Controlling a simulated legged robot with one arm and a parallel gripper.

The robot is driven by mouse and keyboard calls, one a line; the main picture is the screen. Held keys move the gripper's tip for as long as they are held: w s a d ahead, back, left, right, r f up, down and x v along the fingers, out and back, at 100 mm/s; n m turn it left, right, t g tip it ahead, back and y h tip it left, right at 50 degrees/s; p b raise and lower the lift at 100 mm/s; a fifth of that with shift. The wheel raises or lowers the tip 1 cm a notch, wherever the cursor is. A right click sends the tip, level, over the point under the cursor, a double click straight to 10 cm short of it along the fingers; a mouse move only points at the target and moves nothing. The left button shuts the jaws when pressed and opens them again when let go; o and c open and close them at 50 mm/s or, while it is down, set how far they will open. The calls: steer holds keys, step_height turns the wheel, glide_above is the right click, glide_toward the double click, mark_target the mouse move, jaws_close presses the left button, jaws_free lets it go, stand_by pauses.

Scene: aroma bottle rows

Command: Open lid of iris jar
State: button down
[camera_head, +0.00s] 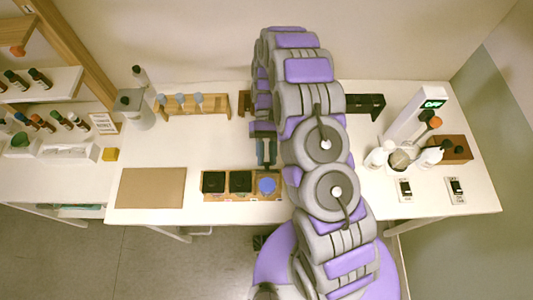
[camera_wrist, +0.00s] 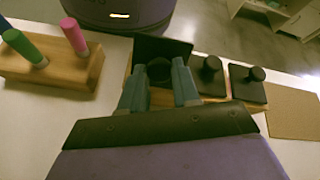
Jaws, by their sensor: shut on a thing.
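A wooden rack (camera_head: 243,198) near the table's front edge holds three square jars. The left jar (camera_head: 214,182) and middle jar (camera_head: 241,182) look dark on top. The right jar (camera_head: 267,185) shows a round blue inside. No iris label is readable. My gripper (camera_head: 266,153) is above and behind the right jar. In the wrist view its fingers (camera_wrist: 160,88) are shut on the round knob of a black square lid (camera_wrist: 160,50). This lid looks tilted and larger than the two knobbed lids (camera_wrist: 207,72) (camera_wrist: 250,82) beside it. My arm hides part of the table.
A brown board (camera_head: 152,188) lies left of the rack. Wooden stands with tubes (camera_head: 180,103) are at the back. Small bottles (camera_head: 400,160) and a green-lit device (camera_head: 430,105) stand at the right. A holder with colored sticks (camera_wrist: 55,68) is near my gripper.

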steer(key=shift+w, duration=0.15)
stand_by(0.3)
steer(key=c, duration=0.8)
jaws_free()
steer(key=shift+w, duration=0.1)
steer(key=p+v, duration=0.7)
steer(key=shift+p, duration=0.4)
steer(key=shift+w+a+p, duration=0.1)
steer(key=shift+w+p, duration=0.1)
steer(key=shift+p, duration=0.1)
steer(key=shift+f, duration=0.1)
